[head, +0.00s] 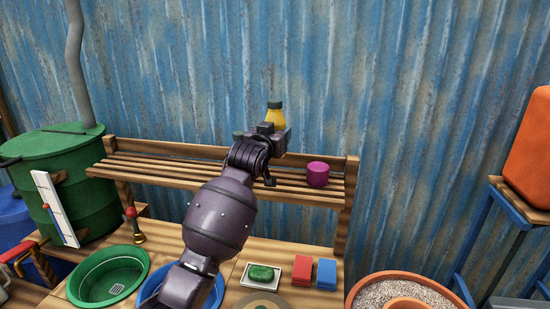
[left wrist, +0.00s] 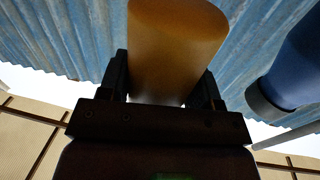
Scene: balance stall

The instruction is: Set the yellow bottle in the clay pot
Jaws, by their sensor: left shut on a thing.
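The yellow bottle (head: 275,117) has a dark cap and stands upright in my left gripper (head: 271,130), above the slatted shelf. In the left wrist view the bottle (left wrist: 172,50) fills the space between the two fingers, which are shut on it. A round terracotta pot (head: 357,288) is at the bottom right of the head view, cut off by the picture edge. It holds gravel around an inner clay ring (head: 405,303). The bottle is well to the left of and above this pot. My right gripper is not in view.
The wooden shelf (head: 190,172) holds a magenta cup (head: 317,174). Below are a green basin (head: 108,276), a soap dish (head: 261,274), red (head: 302,271) and blue blocks (head: 327,272). An orange container (head: 530,150) stands at right. A blue cylinder (left wrist: 288,68) shows in the left wrist view.

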